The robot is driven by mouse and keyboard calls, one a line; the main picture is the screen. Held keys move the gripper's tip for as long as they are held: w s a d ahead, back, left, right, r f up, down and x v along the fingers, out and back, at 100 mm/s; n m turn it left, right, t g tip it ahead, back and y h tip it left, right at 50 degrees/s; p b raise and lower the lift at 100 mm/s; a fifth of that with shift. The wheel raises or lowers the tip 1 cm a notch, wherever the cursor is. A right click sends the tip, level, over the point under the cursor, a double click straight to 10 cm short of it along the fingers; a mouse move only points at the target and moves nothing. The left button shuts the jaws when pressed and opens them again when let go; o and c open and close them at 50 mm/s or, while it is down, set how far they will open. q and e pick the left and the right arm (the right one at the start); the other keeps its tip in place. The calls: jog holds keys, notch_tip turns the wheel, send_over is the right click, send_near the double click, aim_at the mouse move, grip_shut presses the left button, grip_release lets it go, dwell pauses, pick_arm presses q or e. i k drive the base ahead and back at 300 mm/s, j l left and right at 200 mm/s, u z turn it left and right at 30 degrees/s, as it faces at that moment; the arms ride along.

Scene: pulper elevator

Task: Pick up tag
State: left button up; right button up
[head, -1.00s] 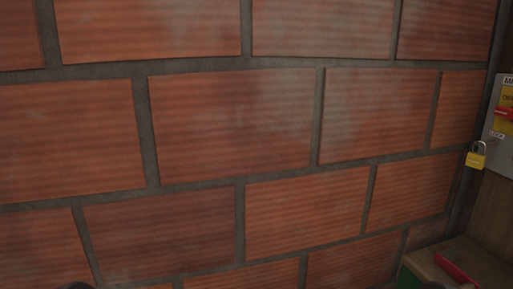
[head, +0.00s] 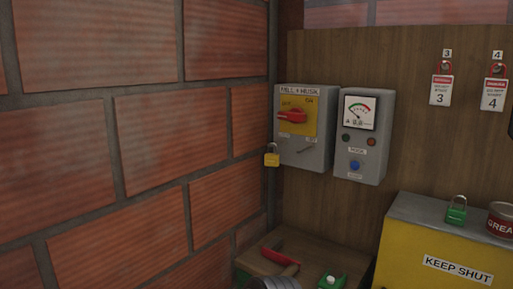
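Two red-and-white danger tags hang on the wooden board at the right in the head view. One is the tag marked 3 (head: 440,90), under a small "3" label. The other is the tag marked 4 (head: 495,95), under a "4" label. Both hang upright from red loops.
A grey MILL+HUSK switch box (head: 318,150) and a grey meter box (head: 362,170) are on the board. A yellow padlock (head: 271,155) hangs at the brick wall. A yellow KEEP SHUT box (head: 410,255) bears a green padlock (head: 456,211) and a red can (head: 502,222).

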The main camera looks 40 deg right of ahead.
aim_at(441, 85)
jog(key=z, duration=2.25)
